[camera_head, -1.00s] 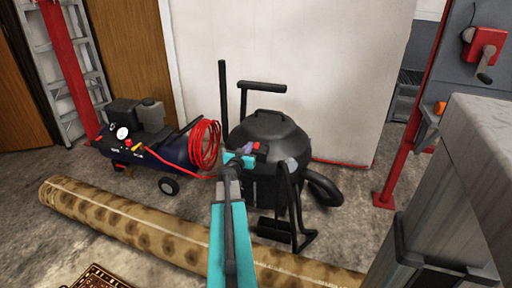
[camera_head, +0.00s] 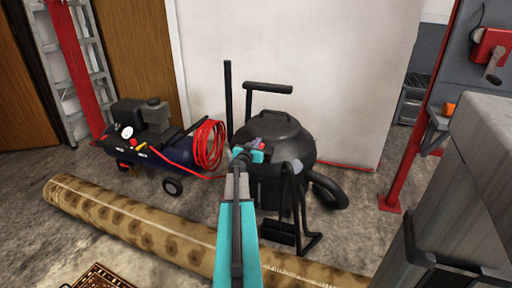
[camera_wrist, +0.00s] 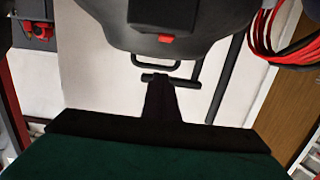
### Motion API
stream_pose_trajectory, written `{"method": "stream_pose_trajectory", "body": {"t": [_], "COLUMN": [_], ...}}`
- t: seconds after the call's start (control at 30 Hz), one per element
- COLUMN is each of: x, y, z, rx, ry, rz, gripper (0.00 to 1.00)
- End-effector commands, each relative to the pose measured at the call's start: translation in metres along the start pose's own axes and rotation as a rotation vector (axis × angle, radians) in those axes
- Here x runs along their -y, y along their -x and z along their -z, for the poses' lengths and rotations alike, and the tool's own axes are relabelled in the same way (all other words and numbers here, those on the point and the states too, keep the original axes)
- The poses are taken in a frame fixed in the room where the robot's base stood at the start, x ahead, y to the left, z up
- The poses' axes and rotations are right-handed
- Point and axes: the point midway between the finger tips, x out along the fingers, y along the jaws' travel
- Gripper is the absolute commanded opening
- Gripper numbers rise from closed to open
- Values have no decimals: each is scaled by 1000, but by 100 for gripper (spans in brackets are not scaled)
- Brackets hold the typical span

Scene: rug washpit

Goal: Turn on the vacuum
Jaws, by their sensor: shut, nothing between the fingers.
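The vacuum (camera_head: 285,135) is a dark grey-black canister with a domed lid, standing on the concrete floor by the white wall. My gripper (camera_head: 263,151) is in front of its upper body, at the end of my teal arm, and covers part of it. In the wrist view the vacuum (camera_wrist: 205,22) appears upside down along the top, with a small red switch (camera_wrist: 166,40) on a dark panel. My gripper (camera_wrist: 169,78) is shut and empty, its tips a little below the switch in that picture. I cannot tell whether the switch is on.
A compressor (camera_head: 180,147) with a coiled red hose (camera_head: 209,146) stands left of the vacuum. A rolled rug (camera_head: 135,222) lies across the floor in front. A grey metal cabinet (camera_head: 483,150) is close on the right, near a red post (camera_head: 420,130).

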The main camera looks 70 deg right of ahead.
Motion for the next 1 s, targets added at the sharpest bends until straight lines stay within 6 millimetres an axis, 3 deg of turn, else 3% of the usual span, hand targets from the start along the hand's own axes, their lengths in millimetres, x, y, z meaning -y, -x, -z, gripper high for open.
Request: {"method": "stream_pose_trajectory", "body": {"t": [0.47, 0.7, 1.0], "x": [0, 0, 0], "y": [-49, -52, -56], "z": [-2, -24, -38], "rx": [-1, 0, -1], "ry": [0, -1, 1], "rz": [-1, 0, 0], "gripper": [0, 0, 0]}}
